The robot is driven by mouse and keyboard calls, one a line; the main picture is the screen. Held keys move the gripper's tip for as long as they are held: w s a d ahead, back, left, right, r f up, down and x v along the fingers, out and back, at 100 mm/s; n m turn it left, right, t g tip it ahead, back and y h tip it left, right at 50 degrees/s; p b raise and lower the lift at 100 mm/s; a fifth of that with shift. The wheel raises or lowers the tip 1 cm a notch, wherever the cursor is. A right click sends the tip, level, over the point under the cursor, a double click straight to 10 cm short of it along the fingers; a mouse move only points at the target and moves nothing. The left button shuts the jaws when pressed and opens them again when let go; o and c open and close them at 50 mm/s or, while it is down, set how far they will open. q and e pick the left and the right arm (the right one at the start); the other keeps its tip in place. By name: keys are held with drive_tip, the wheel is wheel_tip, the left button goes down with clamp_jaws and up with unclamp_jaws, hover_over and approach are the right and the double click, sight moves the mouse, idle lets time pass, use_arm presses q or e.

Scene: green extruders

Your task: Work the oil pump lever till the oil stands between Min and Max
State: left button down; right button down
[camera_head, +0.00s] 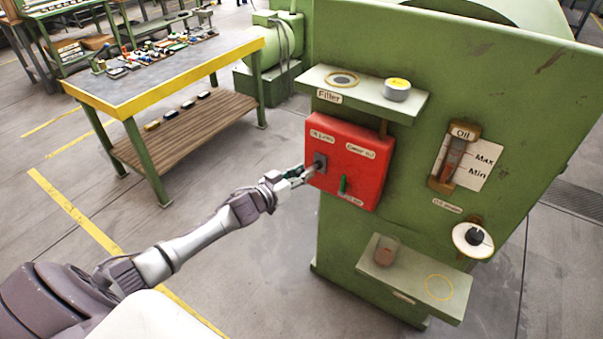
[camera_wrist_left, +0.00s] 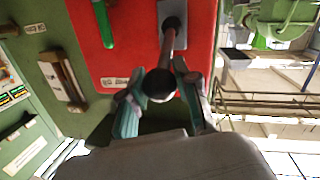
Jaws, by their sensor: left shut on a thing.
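A red box (camera_head: 345,187) is fixed to the green machine's side. On it are a grey plate (camera_head: 320,162) with a lever and a green handle (camera_head: 343,185). The lever (camera_wrist_left: 168,45) has a dark ball knob (camera_wrist_left: 159,84), seen in the left wrist view. My left gripper (camera_head: 293,176) reaches the box from the left. In the wrist view its fingers (camera_wrist_left: 160,98) stand on both sides of the knob and are shut on it. The oil gauge (camera_head: 453,160) has Max and Min marks on a white plate (camera_head: 478,165). The exact oil level is too small to tell.
A lower shelf (camera_head: 418,279) and a white dial (camera_head: 472,240) are at the right. A yellow-edged workbench (camera_head: 184,69) stands back left. The floor between is clear.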

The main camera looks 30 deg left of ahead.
use_arm(q)
drive_tip(key=shift+w+r, duration=0.1)
drive_tip(key=shift+r, duration=0.2)
drive_tip(key=c, duration=1.1)
unclamp_jaws()
drive_tip(key=shift+o, duration=1.4)
drive_tip(key=shift+f, duration=0.15)
drive_tip(key=shift+s+f, duration=0.1)
drive_tip(key=shift+s, duration=0.1)
drive_tip(key=shift+s+a, duration=0.15)
drive_tip(key=shift+s, duration=0.1)
drive_tip(key=v, duration=1.1)
drive_tip(key=shift+s, duration=0.15)
drive_tip(key=shift+a, duration=0.1)
